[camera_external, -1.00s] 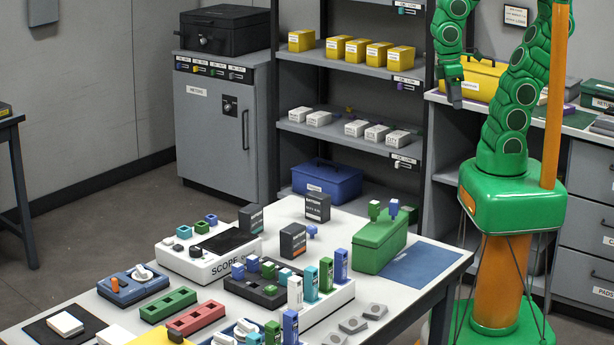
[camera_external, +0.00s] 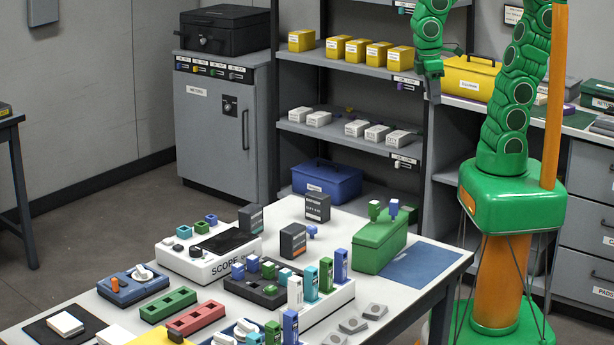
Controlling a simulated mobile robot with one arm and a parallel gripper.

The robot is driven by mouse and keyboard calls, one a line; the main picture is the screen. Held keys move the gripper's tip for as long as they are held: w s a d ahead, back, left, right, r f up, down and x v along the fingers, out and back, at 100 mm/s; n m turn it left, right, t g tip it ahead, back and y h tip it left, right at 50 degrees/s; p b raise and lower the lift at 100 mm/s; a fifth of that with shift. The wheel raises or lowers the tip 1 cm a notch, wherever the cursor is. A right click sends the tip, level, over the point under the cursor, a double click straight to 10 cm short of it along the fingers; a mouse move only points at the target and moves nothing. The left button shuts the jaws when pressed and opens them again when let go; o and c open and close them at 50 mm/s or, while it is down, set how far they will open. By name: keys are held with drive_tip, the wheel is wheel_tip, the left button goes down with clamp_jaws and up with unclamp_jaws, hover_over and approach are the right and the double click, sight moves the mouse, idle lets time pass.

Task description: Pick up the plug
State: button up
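My gripper (camera_external: 434,90) hangs from my green arm in front of the right end of the shelf rack, above and behind the table. It is small and dark here, and I cannot tell whether it is open or shut. Several plug-like pieces stand on the table, and I cannot tell which is the plug. A blue-violet one (camera_external: 312,232) sits by the dark battery boxes.
The white table (camera_external: 345,212) is crowded with a scope unit (camera_external: 205,262), a red block (camera_external: 197,318), dark boxes (camera_external: 293,240) and a row of upright connectors (camera_external: 326,274). A blue mat (camera_external: 425,264) lies bare at the right. The shelf rack (camera_external: 345,135) stands behind.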

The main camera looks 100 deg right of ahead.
drive_tip(key=w+a+f+n+t, duration=0.1)
drive_tip(key=w+a, duration=0.5)
drive_tip(key=w, duration=0.5)
drive_tip(key=w+a+f+n, duration=0.1)
drive_tip(key=w+a+n, duration=0.1)
drive_tip(key=w+a, duration=0.65)
drive_tip(key=w+a+f+n+t, duration=0.1)
drive_tip(key=w+a, duration=0.3)
drive_tip(key=w, duration=0.9)
drive_tip(key=n+y, duration=0.1)
drive_tip(key=n, duration=0.3)
hover_over(285, 271)
drive_tip(key=s, duration=0.1)
wheel_tip(285, 271, down, 17)
drive_tip(key=shift+t, duration=0.4)
drive_tip(key=shift+w+f, duration=0.25)
drive_tip(key=shift+f, duration=1.5)
drive_tip(key=shift+w+f, duration=0.2)
drive_tip(key=shift+f, duration=1.5)
drive_tip(key=shift+c, duration=0.4)
clamp_jaws()
drive_tip(key=shift+r, duration=0.15)
